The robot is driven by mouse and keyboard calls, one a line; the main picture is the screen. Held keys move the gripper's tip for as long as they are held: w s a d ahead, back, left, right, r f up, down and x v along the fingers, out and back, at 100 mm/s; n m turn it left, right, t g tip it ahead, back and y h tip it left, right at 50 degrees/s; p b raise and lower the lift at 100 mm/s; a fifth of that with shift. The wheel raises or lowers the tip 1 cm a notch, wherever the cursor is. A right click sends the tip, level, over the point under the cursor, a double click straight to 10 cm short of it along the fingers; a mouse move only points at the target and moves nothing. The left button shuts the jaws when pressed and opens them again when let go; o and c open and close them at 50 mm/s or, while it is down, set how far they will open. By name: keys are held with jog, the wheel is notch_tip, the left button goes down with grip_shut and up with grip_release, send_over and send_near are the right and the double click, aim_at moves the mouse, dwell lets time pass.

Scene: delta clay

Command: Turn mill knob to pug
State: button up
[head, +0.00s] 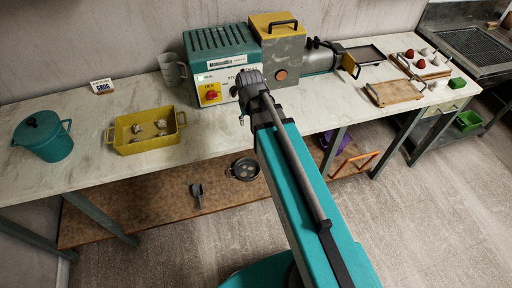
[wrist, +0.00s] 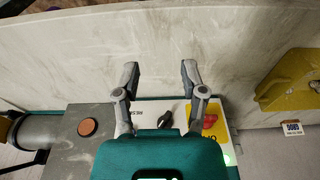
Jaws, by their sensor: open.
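The mill is a teal box (head: 222,43) with a white front panel (head: 205,78). A red knob on a yellow plate (head: 211,95) sits low on the panel; the red knob also shows in the wrist view (wrist: 210,121). A dark knob (wrist: 165,119) stands on the panel beside it, between the lines of my fingers. Its pointer setting is too small to read. My gripper (head: 243,84) is in front of the panel's right part and hides some of it. In the wrist view my gripper (wrist: 160,72) is open, with nothing between its fingertips.
A grey and yellow block (head: 278,50) with a round brown button joins the mill's right side. A grey jug (head: 172,69) stands left of it. A yellow tray (head: 125,139), teal pot (head: 42,140) and small sign (head: 101,86) are farther left. The bench (head: 85,178) before the mill is clear.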

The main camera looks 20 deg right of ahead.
jog(key=s+f+g+b, duration=0.1)
jog(key=s+f+b, duration=0.1)
jog(key=s, duration=0.7)
jog(key=shift+f+b, duration=0.4)
jog(key=shift+f, duration=0.25)
jog(key=shift+a, duration=0.1)
